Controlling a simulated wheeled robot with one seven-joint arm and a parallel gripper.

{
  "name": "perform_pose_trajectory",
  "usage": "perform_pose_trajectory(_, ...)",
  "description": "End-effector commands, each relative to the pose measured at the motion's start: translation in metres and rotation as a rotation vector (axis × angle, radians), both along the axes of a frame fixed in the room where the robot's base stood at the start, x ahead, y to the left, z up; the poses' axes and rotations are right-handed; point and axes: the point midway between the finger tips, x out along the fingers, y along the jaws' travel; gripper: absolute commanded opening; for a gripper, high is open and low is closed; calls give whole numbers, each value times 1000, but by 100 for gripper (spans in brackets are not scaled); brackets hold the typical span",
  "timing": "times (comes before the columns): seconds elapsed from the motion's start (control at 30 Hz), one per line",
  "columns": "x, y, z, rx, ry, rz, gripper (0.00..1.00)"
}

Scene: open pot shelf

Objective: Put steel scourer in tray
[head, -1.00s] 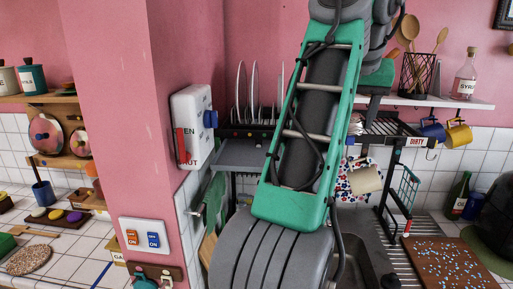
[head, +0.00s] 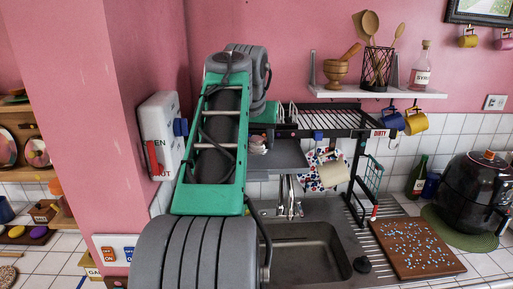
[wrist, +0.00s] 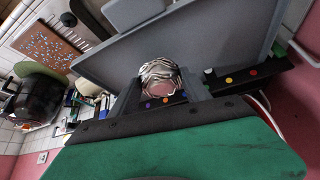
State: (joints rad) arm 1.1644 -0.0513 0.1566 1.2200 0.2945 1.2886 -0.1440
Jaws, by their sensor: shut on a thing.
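The steel scourer (wrist: 160,76) is a silvery, crinkled coil. My gripper (wrist: 163,90) is shut on it in the wrist view, with one finger on each side. In the head view, the scourer (head: 258,143) shows small and pale beside my arm, over the left part of the grey tray (head: 288,157). The tray hangs under the dark rack above the sink. In the wrist view, a broad grey surface that looks like the tray (wrist: 235,42) lies just beyond the scourer. I cannot tell whether they touch. My arm hides the tray's left part in the head view.
The black rack (head: 335,117) runs above the tray. The sink (head: 300,250) lies below, with a speckled brown board (head: 415,247) and a black air fryer (head: 475,193) to the right.

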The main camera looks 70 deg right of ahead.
Motion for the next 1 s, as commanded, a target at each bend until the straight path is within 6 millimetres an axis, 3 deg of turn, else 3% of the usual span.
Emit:
perform_pose_trajectory(0.17, -1, 1, -27, 1, 1, 1, 17)
perform_pose_trajectory(0.53, -1, 0, -35, 0, 0, 1, 17)
perform_pose_trajectory(0.57, -1, 0, -33, 0, 0, 1, 58)
perform_pose_trajectory(0.8, -1, 0, -33, 1, 1, 1, 77)
perform_pose_trajectory(1.0, -1, 0, -32, 1, 1, 1, 77)
